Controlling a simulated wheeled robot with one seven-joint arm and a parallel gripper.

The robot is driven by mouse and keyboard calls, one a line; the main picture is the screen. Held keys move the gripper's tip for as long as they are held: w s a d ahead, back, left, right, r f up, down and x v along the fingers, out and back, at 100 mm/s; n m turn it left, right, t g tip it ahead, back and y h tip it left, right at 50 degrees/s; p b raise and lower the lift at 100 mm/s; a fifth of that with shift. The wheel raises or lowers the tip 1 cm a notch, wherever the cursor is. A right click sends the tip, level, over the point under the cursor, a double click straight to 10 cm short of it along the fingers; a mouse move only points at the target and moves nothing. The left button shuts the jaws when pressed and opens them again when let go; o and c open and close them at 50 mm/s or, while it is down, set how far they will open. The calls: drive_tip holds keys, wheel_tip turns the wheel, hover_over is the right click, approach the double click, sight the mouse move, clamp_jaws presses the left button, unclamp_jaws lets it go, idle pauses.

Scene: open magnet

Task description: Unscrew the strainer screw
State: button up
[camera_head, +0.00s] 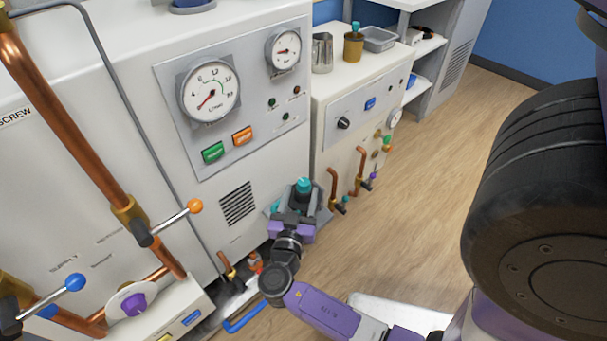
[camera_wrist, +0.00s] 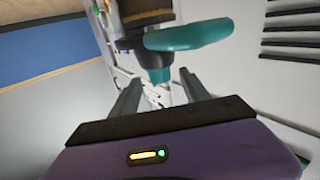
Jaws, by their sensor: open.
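A teal wing-shaped handle (camera_wrist: 190,35) with a short teal stem (camera_wrist: 158,70) shows in the wrist view, beneath a dark body with a brass band (camera_wrist: 148,17). It appears to be the strainer screw. My gripper (camera_wrist: 158,88) is open, with one finger on each side of the space below the stem; I see no contact. In the head view my gripper (camera_head: 292,218) is low in front of the white cabinet, near a dark fitting with a teal top (camera_head: 304,184). My gripper hides much of that fitting.
Copper pipes (camera_head: 75,110) with an orange-tipped lever (camera_head: 195,206) and a blue-tipped lever (camera_head: 75,282) run at the left. Gauges (camera_head: 210,92) sit on the cabinet panel. Short copper stubs (camera_head: 333,185) project at the right. The wooden floor (camera_head: 420,190) is clear.

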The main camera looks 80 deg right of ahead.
sight(305, 179)
drive_tip(key=d, duration=0.7)
drive_tip(key=shift+w, duration=0.3)
clamp_jaws()
